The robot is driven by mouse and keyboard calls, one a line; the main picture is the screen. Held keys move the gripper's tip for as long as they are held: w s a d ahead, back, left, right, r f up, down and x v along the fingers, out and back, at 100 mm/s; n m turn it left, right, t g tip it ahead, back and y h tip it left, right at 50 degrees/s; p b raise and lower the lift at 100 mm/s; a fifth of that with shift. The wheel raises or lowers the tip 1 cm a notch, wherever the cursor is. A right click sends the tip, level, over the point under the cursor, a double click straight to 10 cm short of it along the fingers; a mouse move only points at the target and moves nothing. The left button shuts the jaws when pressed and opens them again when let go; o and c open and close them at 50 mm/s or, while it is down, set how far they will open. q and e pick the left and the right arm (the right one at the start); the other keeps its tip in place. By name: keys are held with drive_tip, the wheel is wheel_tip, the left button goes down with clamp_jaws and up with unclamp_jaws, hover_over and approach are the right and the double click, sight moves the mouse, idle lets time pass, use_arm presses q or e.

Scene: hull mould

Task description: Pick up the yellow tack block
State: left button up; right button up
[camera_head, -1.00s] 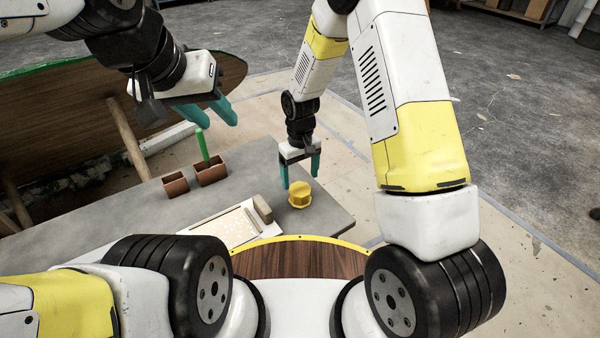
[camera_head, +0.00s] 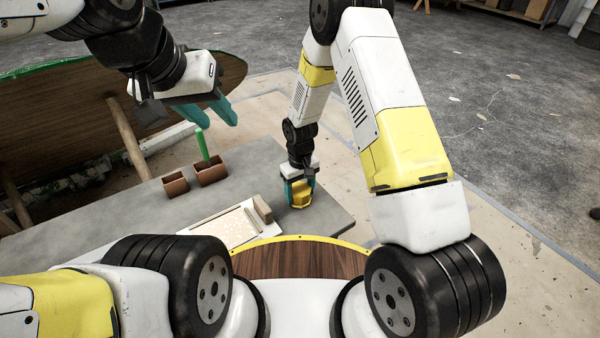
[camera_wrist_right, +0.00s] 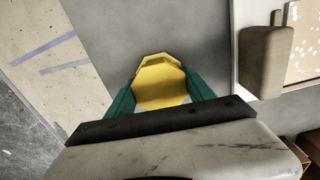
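The yellow tack block (camera_head: 300,195) is on the grey table (camera_head: 330,222) near its right end. My right gripper (camera_head: 299,191) is down at the block, with one teal finger on either side of it. In the right wrist view the yellow block (camera_wrist_right: 160,84) sits between the two teal fingers (camera_wrist_right: 161,95); whether both fingers touch it is not clear. My left gripper (camera_head: 217,112) is open and empty, high over the back left of the table.
Two brown boxes stand on the table, the larger one (camera_head: 211,173) with a green stick (camera_head: 202,145) in it. A white board (camera_head: 225,229) and a tan block (camera_head: 263,208) lie left of the yellow block. A dark wooden hull (camera_head: 60,115) stands behind.

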sight(300, 189)
drive_tip(key=c, duration=0.8)
drive_tip(key=shift+o, duration=0.2)
wheel_tip(300, 189, up, 10)
drive_tip(key=shift+r, duration=0.1)
